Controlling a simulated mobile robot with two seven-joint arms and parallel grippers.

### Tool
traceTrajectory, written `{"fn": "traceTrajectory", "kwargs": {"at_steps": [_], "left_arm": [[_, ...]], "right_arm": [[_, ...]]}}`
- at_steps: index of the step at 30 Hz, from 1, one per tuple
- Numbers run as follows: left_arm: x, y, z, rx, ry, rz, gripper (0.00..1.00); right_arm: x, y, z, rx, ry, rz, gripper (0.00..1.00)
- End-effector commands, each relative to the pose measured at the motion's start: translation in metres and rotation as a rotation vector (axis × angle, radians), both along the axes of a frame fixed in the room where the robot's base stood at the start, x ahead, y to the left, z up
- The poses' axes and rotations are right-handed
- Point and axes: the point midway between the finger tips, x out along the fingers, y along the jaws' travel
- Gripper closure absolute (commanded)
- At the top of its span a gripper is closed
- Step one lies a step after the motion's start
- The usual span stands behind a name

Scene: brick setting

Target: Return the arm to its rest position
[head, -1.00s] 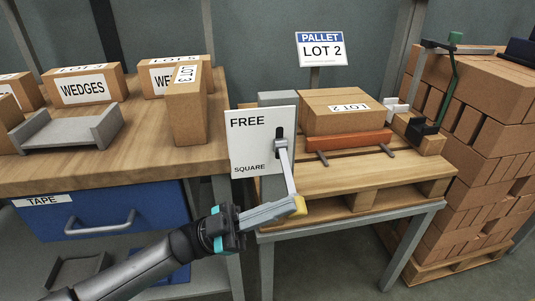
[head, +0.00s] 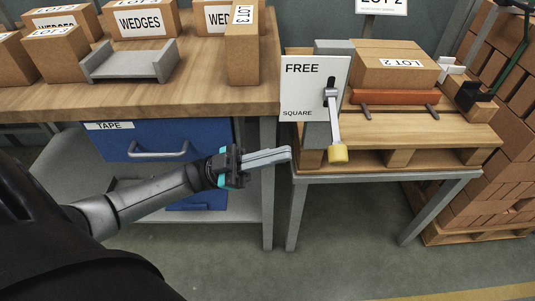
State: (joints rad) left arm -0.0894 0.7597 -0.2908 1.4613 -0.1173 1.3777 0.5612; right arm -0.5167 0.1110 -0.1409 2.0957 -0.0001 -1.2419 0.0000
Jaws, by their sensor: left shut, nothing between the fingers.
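My left gripper (head: 284,155) is shut and empty. It is in front of the gap between the workbench and the pallet stand, below and left of the lever. My left arm comes in from the left, stretched out low in front of the blue drawer. The lever (head: 333,122) hangs down from its slot in the white FREE / SQUARE panel (head: 305,88), and its yellow knob (head: 338,153) is apart from the gripper, to its right. My right gripper is not in view.
The wooden workbench (head: 200,95) holds cardboard boxes and a grey tray (head: 130,64). The blue TAPE drawer (head: 110,142) is behind my arm. Stacked bricks (head: 490,130) stand at right. The floor in front is clear.

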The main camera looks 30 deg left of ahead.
Motion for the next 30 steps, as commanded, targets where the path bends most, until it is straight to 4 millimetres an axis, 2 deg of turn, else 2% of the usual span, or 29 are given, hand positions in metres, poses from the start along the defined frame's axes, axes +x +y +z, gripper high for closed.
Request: {"fn": "traceTrajectory", "kwargs": {"at_steps": [6, 23, 26, 30], "left_arm": [[-0.004, 0.013, -0.008, -0.001, 0.0, 0.0, 1.0], [-0.004, 0.013, -0.008, -0.001, 0.001, 0.002, 1.0], [0.002, 0.014, -0.013, 0.004, 0.024, 0.038, 1.0], [0.028, 0.023, -0.038, 0.032, 0.133, 0.207, 1.0]], "right_arm": [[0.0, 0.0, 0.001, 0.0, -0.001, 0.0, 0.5], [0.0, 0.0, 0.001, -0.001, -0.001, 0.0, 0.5], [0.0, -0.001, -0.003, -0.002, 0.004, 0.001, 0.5], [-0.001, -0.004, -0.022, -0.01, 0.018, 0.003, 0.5]]}}
